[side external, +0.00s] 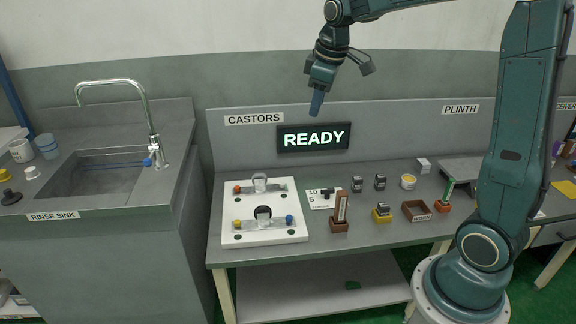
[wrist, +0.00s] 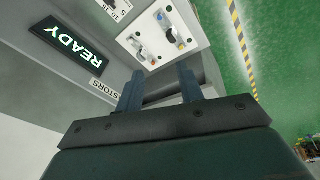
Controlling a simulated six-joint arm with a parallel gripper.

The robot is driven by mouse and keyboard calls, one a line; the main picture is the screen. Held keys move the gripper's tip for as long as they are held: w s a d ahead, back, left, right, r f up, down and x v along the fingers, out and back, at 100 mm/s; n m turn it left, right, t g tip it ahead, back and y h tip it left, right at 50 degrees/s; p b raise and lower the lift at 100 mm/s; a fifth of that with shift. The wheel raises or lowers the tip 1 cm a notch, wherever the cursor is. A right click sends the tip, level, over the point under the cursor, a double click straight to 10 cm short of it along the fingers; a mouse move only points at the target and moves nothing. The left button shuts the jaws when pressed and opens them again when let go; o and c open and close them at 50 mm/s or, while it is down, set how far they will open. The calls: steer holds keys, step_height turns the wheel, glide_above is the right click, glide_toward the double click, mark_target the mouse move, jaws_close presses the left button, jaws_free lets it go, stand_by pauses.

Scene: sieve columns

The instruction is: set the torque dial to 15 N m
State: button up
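A small white card or plate (side external: 320,199) with the numbers 10 and 5 and a dark knob-like part (side external: 328,191) lies on the bench, right of the white board. It looks like the torque dial, but its setting is too small to read. Part of it also shows at the top edge of the wrist view (wrist: 119,9). My gripper (side external: 316,106) is high above the bench, in front of the back panel, and touches nothing. In the wrist view its two fingers (wrist: 160,82) stand apart with nothing between them.
A white board (side external: 262,239) with metal fittings and coloured knobs lies left of the card. A brown upright holder (side external: 340,214) stands close to the card's right. The display (side external: 313,137) reads READY.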

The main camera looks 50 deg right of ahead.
steer(key=w+d+f+n, duration=0.1)
steer(key=w+d+f, duration=0.4)
steer(key=w+d, duration=0.15)
steer(key=n+g, duration=0.3)
steer(key=n, duration=0.1)
glide_above(328, 189)
step_height(328, 189, down, 26)
steer(key=r, duration=0.1)
steer(key=shift+f+y, duration=0.25)
steer(key=shift+y, duration=0.15)
steer(key=shift+f, duration=0.1)
steer(key=shift+f, duration=6.8)
jaws_close()
